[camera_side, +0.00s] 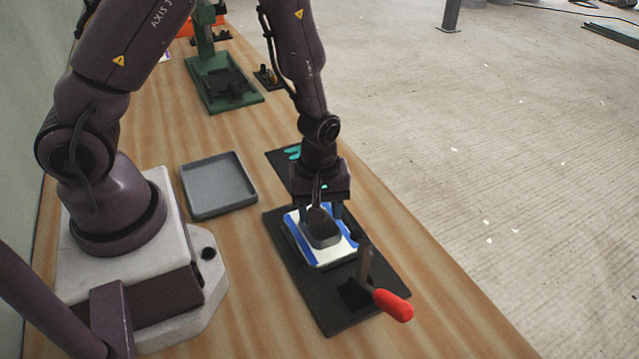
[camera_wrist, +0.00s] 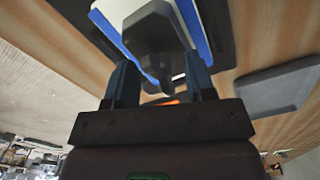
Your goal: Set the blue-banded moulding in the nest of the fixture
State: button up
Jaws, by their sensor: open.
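The blue-banded moulding (camera_side: 332,259), pale with blue strips along its edges, lies on the black fixture (camera_side: 335,313) in the side view. It also shows at the top of the wrist view (camera_wrist: 111,17). I cannot tell whether it is fully down in the nest. A dark grey block (camera_side: 322,235) with a stub sits on its pale face. My gripper (camera_side: 320,203) is just above it, pointing down. In the wrist view my gripper (camera_wrist: 160,66) is open, its two fingers apart on either side of the stub, with gaps visible.
A clamp with a red handle (camera_side: 393,305) stands at the fixture's near right. An empty grey tray (camera_side: 217,186) lies to the left. A dark mat with teal marks (camera_side: 281,158) is behind the fixture. A green press (camera_side: 222,84) stands farther back.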

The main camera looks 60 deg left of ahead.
jog(key=s+r+m+t+h, duration=0.15)
jog(key=r+m, duration=0.25)
jog(key=r, duration=0.7)
jog(key=s+r+m+t+y, duration=0.1)
jog(key=s+r+m, duration=0.15)
jog(key=r, duration=0.95)
jog(key=s+a+r+m+t, duration=0.2)
jog(key=s+r+m+t, duration=0.1)
jog(key=s+r+m, duration=0.3)
jog(key=shift+s+r+m, duration=0.2)
jog(key=shift+r+m, duration=0.1)
jog(key=shift+m, duration=0.55)
